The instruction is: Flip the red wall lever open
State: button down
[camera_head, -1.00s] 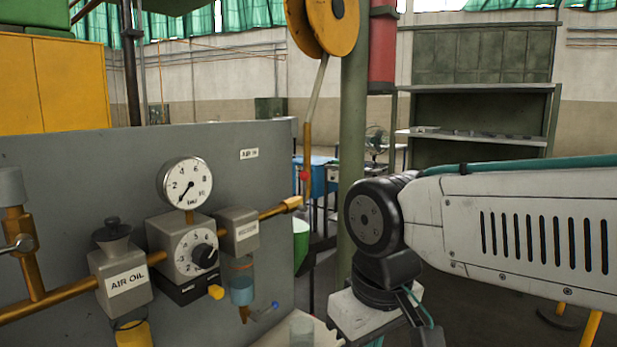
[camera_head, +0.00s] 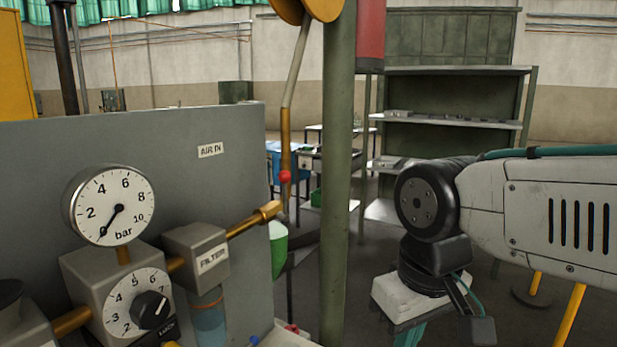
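No red lever can be clearly made out. A small red knob (camera_head: 284,176) sits on the thin brass pipe (camera_head: 286,135) that hangs below the orange reel, just beyond the right edge of the grey panel (camera_head: 130,145). A small red part (camera_head: 292,328) also shows at the bottom edge, partly cut off; I cannot tell what it is. My gripper is not in view; only my arm's elbow and links show at right, with the lower end running out of the bottom of the picture.
On the panel are a pressure gauge (camera_head: 112,206), a dial regulator (camera_head: 128,298), a filter (camera_head: 208,262) and a brass fitting (camera_head: 266,212). A green post (camera_head: 338,180) stands between panel and arm. Shelves (camera_head: 455,115) stand behind. Some floor is open between post and shelves.

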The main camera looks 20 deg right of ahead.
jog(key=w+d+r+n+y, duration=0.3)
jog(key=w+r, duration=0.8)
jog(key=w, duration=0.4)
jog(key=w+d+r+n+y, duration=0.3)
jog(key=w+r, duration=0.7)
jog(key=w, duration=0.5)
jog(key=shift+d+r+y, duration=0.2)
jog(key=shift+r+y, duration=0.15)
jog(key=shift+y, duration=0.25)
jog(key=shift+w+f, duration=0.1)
send_near(285, 195)
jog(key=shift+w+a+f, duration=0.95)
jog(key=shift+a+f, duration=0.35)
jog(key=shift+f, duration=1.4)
